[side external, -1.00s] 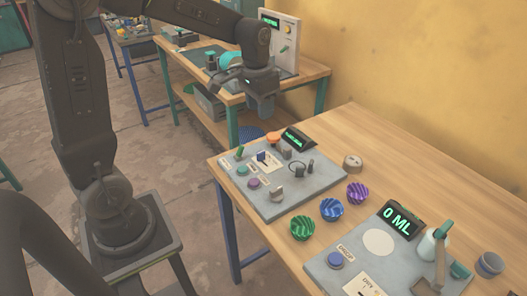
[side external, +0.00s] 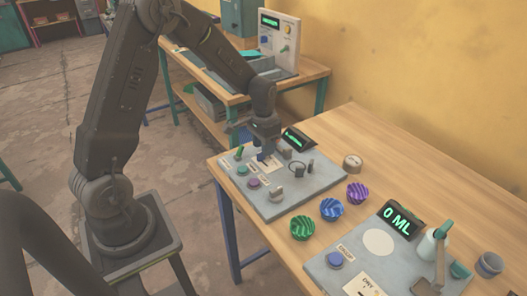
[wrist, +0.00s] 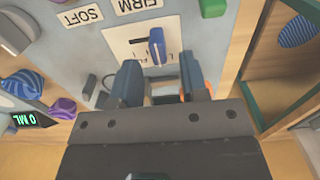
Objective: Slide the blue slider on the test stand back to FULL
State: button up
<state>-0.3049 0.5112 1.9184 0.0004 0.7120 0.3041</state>
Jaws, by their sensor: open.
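The blue slider (wrist: 157,46) stands up from a white slot plate (wrist: 125,48) on the grey test stand (side external: 318,180). In the wrist view it lies just beyond my fingertips and roughly centred between them. Lettering on the plate is partly hidden, so I cannot read which mark the slider is at. My gripper (wrist: 160,75) is open, with one finger on each side and nothing between them. In the side view my gripper (side external: 265,150) is low over the stand and covers the slider there.
A second panel (side external: 318,262) has a 0 ML display.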

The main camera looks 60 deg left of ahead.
jog(key=shift+f, duration=1.3)
jog(key=shift+c, duration=0.2)
grip_shut()
